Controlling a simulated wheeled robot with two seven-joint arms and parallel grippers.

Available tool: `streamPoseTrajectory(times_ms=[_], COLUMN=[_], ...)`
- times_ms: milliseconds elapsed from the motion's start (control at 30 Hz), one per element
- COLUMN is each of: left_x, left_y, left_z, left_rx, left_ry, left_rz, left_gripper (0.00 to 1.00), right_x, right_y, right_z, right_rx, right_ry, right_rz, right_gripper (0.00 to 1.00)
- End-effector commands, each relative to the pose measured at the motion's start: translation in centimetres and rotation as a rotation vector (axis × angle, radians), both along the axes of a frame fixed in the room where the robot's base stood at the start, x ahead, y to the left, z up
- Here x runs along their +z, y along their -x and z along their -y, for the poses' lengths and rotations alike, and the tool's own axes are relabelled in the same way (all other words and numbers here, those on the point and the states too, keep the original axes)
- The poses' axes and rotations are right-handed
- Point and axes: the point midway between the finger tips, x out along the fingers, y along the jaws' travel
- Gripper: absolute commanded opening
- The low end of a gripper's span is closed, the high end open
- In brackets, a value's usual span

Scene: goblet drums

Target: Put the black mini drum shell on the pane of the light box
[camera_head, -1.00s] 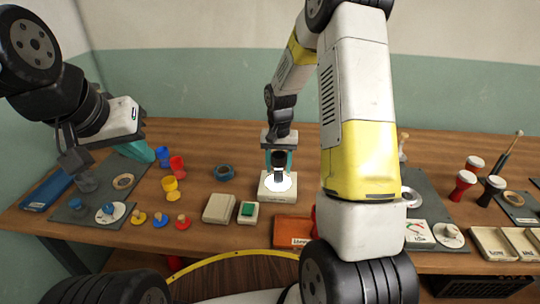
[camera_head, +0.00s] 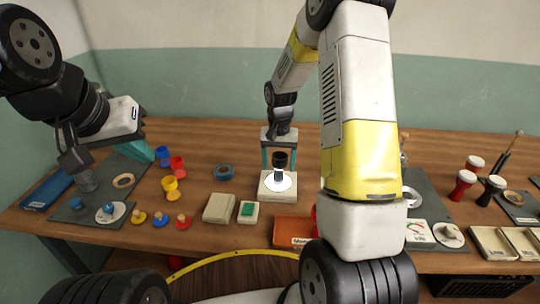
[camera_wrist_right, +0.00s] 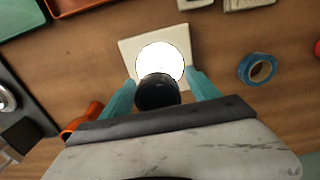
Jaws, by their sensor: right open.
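The black mini drum shell (camera_head: 280,168) stands upright on the bright round pane (camera_head: 288,184) of the white light box (camera_head: 263,194). In the right wrist view the shell (camera_wrist_right: 157,94) overlaps the near part of the glowing pane (camera_wrist_right: 162,58). My right gripper (camera_head: 280,160) is open just above the light box, its teal fingers on either side of the shell with gaps between. It also shows in the right wrist view (camera_wrist_right: 160,80). My left gripper (camera_head: 140,151) hangs at the far left above the table, away from the light box; its jaw opening is unclear.
A blue tape ring (camera_head: 224,171) lies left of the light box. A beige box (camera_head: 220,208) and a green-topped box (camera_head: 248,211) stand in front of it, with an orange tray (camera_head: 292,232). Colored goblets (camera_head: 171,186) are further left; red and black drums (camera_head: 464,184) are right.

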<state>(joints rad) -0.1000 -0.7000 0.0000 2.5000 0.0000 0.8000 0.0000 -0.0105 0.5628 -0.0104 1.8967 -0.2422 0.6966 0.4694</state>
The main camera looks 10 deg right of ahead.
Motion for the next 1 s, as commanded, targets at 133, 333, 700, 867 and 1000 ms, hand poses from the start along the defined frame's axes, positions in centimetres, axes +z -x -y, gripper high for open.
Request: streamPoseTrajectory(times_ms=[133,333,700,867,1000], left_x=[0.0,0.0,0.0,0.0,0.0], left_y=[0.0,0.0,0.0,0.0,0.0], left_z=[0.0,0.0,0.0,0.0,0.0], left_rx=[0.000,0.000,0.000,0.000,0.000], left_ry=[0.000,0.000,0.000,0.000,0.000], left_rz=[0.000,0.000,0.000,0.000,0.000], left_gripper=[0.00,0.00,0.00,0.00,0.00], right_x=[3.2,7.5,12.1,16.8,21.3], right_y=[-0.1,-0.1,0.6,3.9,8.8], right_z=[0.0,0.0,0.0,-0.2,-0.6], right_rx=[0.000,0.000,0.010,0.057,0.122], right_ry=[0.000,-0.001,-0.006,-0.035,-0.063], right_rz=[0.007,0.004,0.019,0.108,0.219], right_gripper=[0.70,0.70,0.70,0.70,0.70])
